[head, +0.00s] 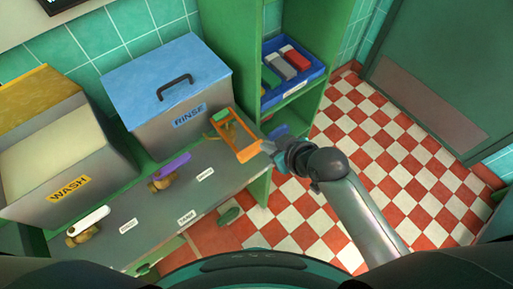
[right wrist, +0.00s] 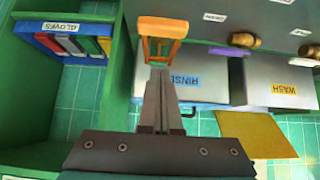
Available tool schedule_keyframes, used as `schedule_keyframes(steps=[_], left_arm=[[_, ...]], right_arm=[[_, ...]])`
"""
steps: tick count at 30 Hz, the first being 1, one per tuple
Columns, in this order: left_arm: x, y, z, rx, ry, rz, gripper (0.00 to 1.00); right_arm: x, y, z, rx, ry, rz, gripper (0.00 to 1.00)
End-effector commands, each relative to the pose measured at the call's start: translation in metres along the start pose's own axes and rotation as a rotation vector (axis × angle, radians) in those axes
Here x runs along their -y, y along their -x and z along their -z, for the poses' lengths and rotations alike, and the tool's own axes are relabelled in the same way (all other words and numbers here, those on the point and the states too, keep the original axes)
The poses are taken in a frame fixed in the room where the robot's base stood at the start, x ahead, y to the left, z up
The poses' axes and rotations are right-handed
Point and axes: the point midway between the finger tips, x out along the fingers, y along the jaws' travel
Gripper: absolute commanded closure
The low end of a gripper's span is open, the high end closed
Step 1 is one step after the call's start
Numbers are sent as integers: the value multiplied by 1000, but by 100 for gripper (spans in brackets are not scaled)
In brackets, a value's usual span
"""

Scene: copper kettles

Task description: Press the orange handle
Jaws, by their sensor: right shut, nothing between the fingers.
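The orange handle (head: 248,153) is a narrow open frame with a thick end bar. It sticks out from the right end of the grey counter, in front of the blue-lidded RINSE bin. In the right wrist view the orange handle (right wrist: 163,26) is just ahead of the fingers, its thick bar farthest away. My right gripper (head: 267,147) comes in from the right, close to the handle's bar end. In the right wrist view the right gripper (right wrist: 158,72) is shut and empty, its tips overlapping the handle's near part. I cannot tell whether they touch. My left gripper is out of view.
A purple handle (head: 170,170) and a white handle (head: 88,220) stand along the grey counter (head: 160,215). Behind are the RINSE bin (head: 190,131) and WASH bin (head: 68,188). A green shelf (head: 237,45) holds a blue tray (head: 311,76). Checkered floor (head: 400,160) is clear at right.

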Motion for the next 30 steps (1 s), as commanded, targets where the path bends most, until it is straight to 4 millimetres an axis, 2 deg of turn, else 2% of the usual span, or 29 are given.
schedule_keyframes(steps=[3,14,15,22,30], left_arm=[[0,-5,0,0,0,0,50],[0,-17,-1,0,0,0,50],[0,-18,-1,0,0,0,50],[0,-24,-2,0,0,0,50],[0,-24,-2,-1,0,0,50]], right_arm=[[0,-21,0,-1,-3,1,100],[1,-74,-1,0,0,1,100],[0,-79,-8,3,-1,1,100],[0,-95,-26,1,0,-1,100],[0,-98,-29,0,1,-1,100]])
